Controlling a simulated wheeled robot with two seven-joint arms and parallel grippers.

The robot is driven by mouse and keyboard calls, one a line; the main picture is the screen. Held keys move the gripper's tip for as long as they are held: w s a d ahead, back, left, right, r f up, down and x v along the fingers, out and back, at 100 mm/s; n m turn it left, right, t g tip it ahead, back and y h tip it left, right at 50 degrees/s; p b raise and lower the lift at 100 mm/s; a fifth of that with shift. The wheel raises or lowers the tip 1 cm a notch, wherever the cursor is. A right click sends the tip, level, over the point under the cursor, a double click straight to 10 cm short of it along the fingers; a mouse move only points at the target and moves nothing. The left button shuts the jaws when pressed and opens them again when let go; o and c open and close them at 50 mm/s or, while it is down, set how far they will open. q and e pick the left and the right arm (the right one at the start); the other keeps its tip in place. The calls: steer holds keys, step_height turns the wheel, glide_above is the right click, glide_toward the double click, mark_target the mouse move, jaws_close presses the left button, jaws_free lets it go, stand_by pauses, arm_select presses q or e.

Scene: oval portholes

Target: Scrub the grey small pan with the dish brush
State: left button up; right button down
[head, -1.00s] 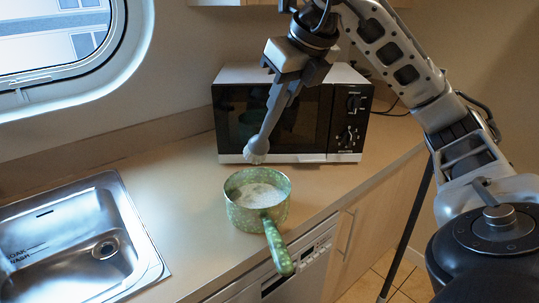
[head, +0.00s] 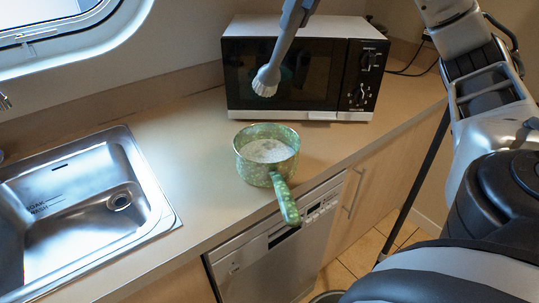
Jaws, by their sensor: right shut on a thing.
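The small pan (head: 285,200) is green with pale speckles, not grey, and stands upright on the counter. Its handle points toward me over the front edge, and whitish matter lies inside. The grey dish brush (head: 276,60) hangs bristles down, slightly tilted, above the pan and apart from it, in front of the microwave in the picture. My right gripper (head: 301,5) is shut on the brush's upper handle; only its tips show at the top edge. My left gripper is not in view.
A black-and-white microwave (head: 305,80) stands behind the pan. A steel sink (head: 90,205) is at left. The counter (head: 185,130) between sink and pan is clear. A dishwasher (head: 270,262) is under the front edge.

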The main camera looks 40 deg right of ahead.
steer(key=shift+r, duration=2.35)
